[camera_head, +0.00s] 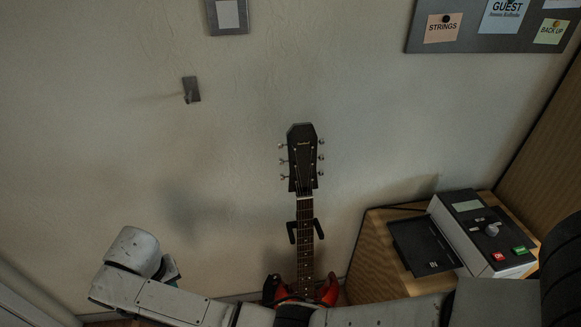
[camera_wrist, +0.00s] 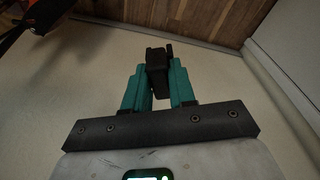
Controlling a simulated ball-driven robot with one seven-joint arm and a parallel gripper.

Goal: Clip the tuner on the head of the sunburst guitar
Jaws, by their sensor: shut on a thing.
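The guitar (camera_head: 305,230) stands upright against the wall in the head view, with a dark headstock (camera_head: 301,150) and silver pegs on both sides. Its red body (camera_head: 327,290) is partly hidden behind my arm. In the wrist view my gripper (camera_wrist: 158,72) has teal fingers shut on a small black tuner (camera_wrist: 157,55), which sticks out past the fingertips. The tuner is apart from the headstock. In the head view my forearm crosses the bottom, and I cannot make out the fingers or the tuner there.
A wall hook (camera_head: 192,90) and a grey plate (camera_head: 228,14) are up on the wall at left. A wooden cabinet (camera_head: 376,255) with a grey-and-black device (camera_head: 480,235) stands right of the guitar. A note board (camera_head: 480,42) hangs upper right. The wall around the headstock is clear.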

